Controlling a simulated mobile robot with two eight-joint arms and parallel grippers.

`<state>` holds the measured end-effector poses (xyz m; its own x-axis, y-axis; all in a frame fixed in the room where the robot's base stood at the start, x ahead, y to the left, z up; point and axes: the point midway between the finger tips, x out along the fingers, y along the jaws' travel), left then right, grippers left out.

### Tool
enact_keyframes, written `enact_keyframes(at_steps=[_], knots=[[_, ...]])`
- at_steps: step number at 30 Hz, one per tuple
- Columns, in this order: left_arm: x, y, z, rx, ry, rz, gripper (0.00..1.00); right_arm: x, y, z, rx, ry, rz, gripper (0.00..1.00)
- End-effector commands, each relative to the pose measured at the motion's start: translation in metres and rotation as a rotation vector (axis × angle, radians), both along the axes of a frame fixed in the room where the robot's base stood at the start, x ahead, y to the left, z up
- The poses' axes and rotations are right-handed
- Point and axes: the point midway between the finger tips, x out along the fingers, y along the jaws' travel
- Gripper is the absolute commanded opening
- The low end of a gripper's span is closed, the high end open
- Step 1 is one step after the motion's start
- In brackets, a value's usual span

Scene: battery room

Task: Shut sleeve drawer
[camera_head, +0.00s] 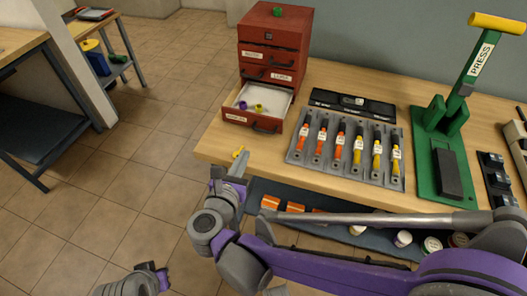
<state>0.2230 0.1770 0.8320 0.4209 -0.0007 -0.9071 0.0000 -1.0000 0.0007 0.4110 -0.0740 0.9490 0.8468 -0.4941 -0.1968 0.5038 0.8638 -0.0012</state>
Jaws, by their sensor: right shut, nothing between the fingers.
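The sleeve drawer (252,121) is the bottom drawer of a red cabinet (274,45) at the back left of the workbench. It is pulled out, with a dark handle on its labelled front. A purple sleeve and a yellow sleeve (259,108) lie inside. My right gripper (238,166) is shut and empty, at the bench's front left edge, a little in front of and below the drawer front, apart from it. A small yellow piece shows at its fingertips. Part of my left arm (140,281) shows at the bottom left; whether its jaws are open is unclear.
A grey tray (294,157) of orange and yellow tools lies right of the drawer, with a black strip behind it. A green press (424,178) stands farther right. A lower shelf with jars is under the bench. Floor on the left is clear.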

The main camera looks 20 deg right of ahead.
Motion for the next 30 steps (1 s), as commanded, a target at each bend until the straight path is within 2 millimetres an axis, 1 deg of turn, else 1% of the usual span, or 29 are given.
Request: enact_keyframes(at_steps=[1,3,5,8,11,21,25,30], knots=[[0.000,0.000,0.000,0.000,0.000,0.000,0.00,-0.009,0.004,-0.006,0.007,0.008,-0.016,0.00],[0.000,0.000,-0.001,0.000,0.000,0.000,0.00,-0.016,0.004,-0.010,0.011,0.012,-0.035,0.00],[0.000,0.000,-0.001,0.000,0.000,0.000,0.00,-0.017,0.003,-0.012,0.011,0.014,-0.043,0.00],[0.000,0.000,-0.001,0.000,0.000,0.000,0.00,-0.010,-0.003,-0.014,0.011,0.014,-0.048,0.00],[0.000,0.000,-0.002,0.000,0.001,0.000,0.00,0.004,-0.012,-0.018,0.011,0.014,-0.050,0.00],[0.000,0.000,-0.006,0.000,0.002,0.000,0.00,0.063,-0.051,-0.033,0.011,0.014,-0.049,0.00],[0.000,0.000,-0.007,0.000,0.002,0.000,0.00,0.080,-0.061,-0.037,0.011,0.014,-0.047,0.00],[0.000,0.000,-0.008,0.000,0.002,0.000,0.00,0.093,-0.069,-0.040,0.011,0.014,-0.045,0.00]])
